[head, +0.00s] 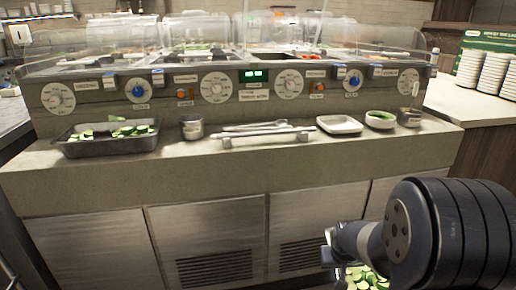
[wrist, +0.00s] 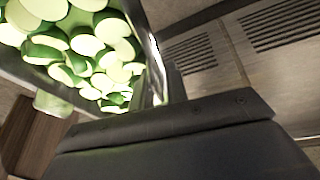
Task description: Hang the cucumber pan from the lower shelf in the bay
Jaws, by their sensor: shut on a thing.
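My gripper (head: 328,248) is low at the right in the head view, in front of the steel cabinet doors and below the counter top. It is shut on the rim of a metal pan of sliced cucumber, whose green and pale slices (head: 366,277) show beneath my arm. In the wrist view the pan wall (wrist: 158,75) meets the dark gripper (wrist: 165,112), and cucumber slices (wrist: 85,50) fill the pan. Most of the pan is hidden in the head view. The wells (head: 285,58) lie behind the control panel under clear guards; their inner shelves cannot be made out.
A dark tray with cucumber pieces (head: 68,150) stands on the counter ledge (head: 240,165) at the left. A small metal cup (head: 192,128), a white bar handle (head: 268,138), a white dish (head: 340,125) and small bowls (head: 380,121) line the ledge. Stacked plates (head: 495,75) stand at the right.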

